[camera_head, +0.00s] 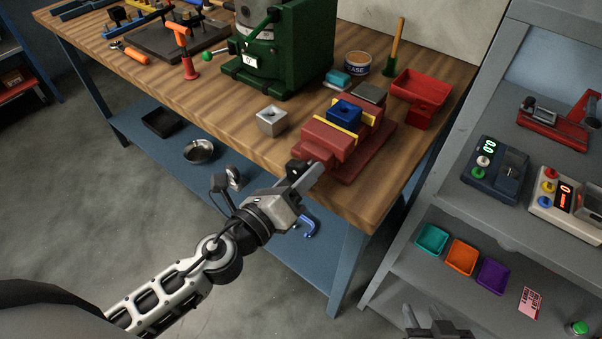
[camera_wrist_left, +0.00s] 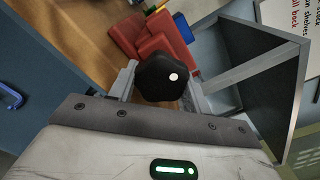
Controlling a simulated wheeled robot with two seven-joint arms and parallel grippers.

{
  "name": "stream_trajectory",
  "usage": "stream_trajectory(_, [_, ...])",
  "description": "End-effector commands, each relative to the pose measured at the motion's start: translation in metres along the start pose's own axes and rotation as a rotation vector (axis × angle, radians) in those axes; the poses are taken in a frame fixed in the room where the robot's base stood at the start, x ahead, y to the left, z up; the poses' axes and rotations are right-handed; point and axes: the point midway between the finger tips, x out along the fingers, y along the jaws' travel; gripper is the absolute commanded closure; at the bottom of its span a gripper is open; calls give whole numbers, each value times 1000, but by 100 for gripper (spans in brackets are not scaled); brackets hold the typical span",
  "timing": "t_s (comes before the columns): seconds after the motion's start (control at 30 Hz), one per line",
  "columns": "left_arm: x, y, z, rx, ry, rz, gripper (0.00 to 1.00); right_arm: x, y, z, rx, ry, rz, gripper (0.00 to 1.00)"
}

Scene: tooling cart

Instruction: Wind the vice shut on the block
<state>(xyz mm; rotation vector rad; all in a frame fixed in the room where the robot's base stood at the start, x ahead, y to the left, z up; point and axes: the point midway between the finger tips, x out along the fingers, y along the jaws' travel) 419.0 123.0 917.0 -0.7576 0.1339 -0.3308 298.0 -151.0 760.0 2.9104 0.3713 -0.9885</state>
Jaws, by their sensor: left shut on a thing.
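The red vice (camera_head: 328,139) stands at the right end of the wooden bench, with yellow strips on its jaws. The blue block (camera_head: 345,110) sits between the jaws; I cannot tell if both jaws touch it. In the left wrist view the vice (camera_wrist_left: 158,52) is beyond the fingers.
A grey shelf cart (camera_head: 440,185) with meters and coloured trays stands at the right.

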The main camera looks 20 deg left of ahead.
Motion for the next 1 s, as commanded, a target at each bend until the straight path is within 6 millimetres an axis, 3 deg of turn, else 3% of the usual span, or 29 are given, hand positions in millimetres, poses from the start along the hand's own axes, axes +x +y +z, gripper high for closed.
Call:
stream_trajectory(0.3, [-2,2,-4,117,8,4,74,0,0,-1,-1,2,0,64])
stream_trajectory(0.83, [-2,3,-4,138,9,5,74,0,0,1,-1,-2,1,64])
stream_trajectory(0.87, [-2,3,-4,138,9,5,46,0,0,1,-1,-2,1,64])
stream_trajectory(0.9, [-2,3,-4,137,9,5,35,0,0,1,-1,-2,1,64])
stream_trajectory(0.93, [-2,3,-4,137,9,4,30,0,0,1,-1,-2,1,64])
stream_trajectory(1.0, [-1,3,-3,137,7,5,30,0,0,1,-1,-2,1,64])
